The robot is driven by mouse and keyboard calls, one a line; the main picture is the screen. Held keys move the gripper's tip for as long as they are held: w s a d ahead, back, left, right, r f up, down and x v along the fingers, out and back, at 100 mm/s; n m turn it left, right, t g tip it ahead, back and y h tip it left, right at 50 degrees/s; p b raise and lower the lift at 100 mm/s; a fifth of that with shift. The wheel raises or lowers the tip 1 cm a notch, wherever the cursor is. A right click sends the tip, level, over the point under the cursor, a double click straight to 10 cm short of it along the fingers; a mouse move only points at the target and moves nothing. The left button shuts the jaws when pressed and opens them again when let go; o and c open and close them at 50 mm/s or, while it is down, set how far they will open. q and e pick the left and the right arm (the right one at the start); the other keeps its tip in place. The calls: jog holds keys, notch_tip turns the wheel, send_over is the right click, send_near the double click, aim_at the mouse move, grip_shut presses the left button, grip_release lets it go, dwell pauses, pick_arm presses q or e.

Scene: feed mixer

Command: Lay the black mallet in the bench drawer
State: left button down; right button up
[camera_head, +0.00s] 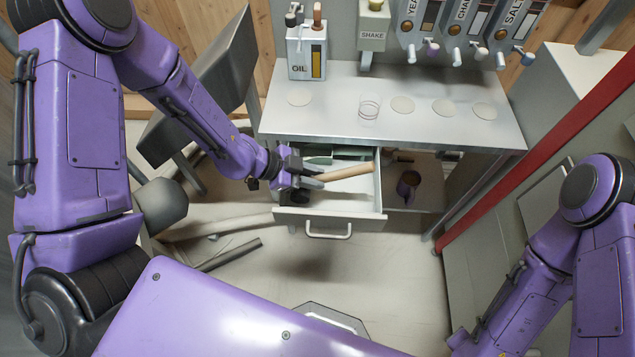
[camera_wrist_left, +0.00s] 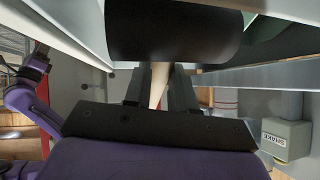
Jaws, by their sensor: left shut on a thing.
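My left gripper (camera_head: 308,179) is shut on the tan handle (camera_head: 347,173) of the black mallet, over the open bench drawer (camera_head: 330,223). The handle points right across the drawer opening. In the left wrist view, the handle (camera_wrist_left: 158,85) runs between the two dark fingers, and the thick black mallet head (camera_wrist_left: 175,36) shows large above them. In the head view, the head is mostly hidden around the gripper. I cannot tell whether the mallet touches the drawer. My right arm (camera_head: 535,265) is at the lower right, its gripper out of frame.
Dark green items (camera_head: 348,152) lie at the drawer's back. The bench top (camera_head: 430,125) holds several flat discs and a clear ring. An oil can (camera_head: 307,52) and dispensers (camera_head: 465,35) stand behind. A dark mug (camera_head: 408,184) sits on the shelf right of the drawer.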

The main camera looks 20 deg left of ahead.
pick_arm(q)
jog(key=shift+a+f, duration=0.15)
jog(key=shift+f, duration=1.05)
jog(key=shift+s+f, duration=0.1)
jog(key=shift+f, duration=0.05)
jog(key=c, duration=0.9)
grip_release()
jog(key=shift+c, duration=0.2)
jog(key=shift+s+a+r, duration=0.1)
jog(key=shift+a+r, duration=0.1)
jog(key=shift+r, duration=0.2)
jog(key=p+v, duration=0.1)
jog(key=v, duration=1)
